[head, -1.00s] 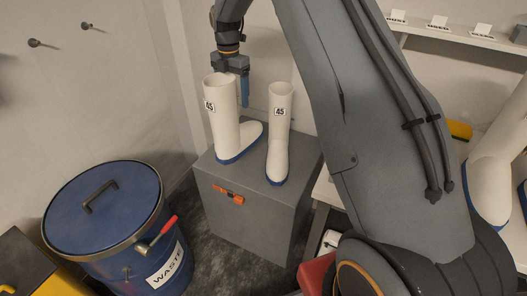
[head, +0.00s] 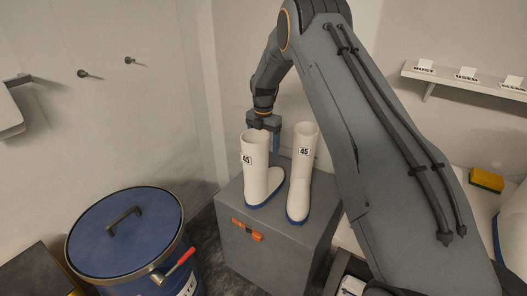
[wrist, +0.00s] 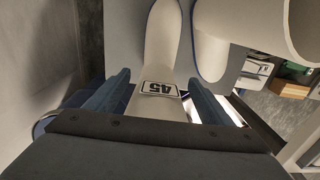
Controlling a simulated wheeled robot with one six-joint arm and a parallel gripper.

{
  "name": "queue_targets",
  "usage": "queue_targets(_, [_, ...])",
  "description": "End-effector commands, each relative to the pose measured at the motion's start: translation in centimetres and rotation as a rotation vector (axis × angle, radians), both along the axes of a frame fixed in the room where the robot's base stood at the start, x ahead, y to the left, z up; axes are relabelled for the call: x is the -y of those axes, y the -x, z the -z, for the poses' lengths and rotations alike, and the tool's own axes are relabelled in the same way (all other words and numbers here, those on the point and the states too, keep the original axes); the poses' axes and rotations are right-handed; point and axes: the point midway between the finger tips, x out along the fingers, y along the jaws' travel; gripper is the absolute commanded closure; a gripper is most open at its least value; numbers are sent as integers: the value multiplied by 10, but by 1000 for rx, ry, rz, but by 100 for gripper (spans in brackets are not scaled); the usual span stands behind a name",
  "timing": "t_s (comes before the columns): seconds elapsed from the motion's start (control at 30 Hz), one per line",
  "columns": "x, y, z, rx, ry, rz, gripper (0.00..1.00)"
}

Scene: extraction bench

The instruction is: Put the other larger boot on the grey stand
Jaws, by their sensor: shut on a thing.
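Two white boots with blue soles and "45" labels stand upright on the grey stand (head: 280,262) in the head view. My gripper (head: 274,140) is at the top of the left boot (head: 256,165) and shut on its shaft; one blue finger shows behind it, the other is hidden. The right boot (head: 300,180) stands beside it, apart from the gripper. In the wrist view, the held boot's "45" label (wrist: 160,87) shows between the two fingers (wrist: 158,97). The other boot's open top (wrist: 250,20) is close on the right.
A blue waste drum (head: 115,235) with a red-handled lever stands left of the stand. A further white boot (head: 515,225) is at the right edge. Wall hooks (head: 105,68) are at upper left.

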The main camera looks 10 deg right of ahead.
Motion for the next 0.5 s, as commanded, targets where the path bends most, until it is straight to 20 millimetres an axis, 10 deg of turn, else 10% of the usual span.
queue_targets(0.5, [-1, -1, 21, 3, 0, -1, 88])
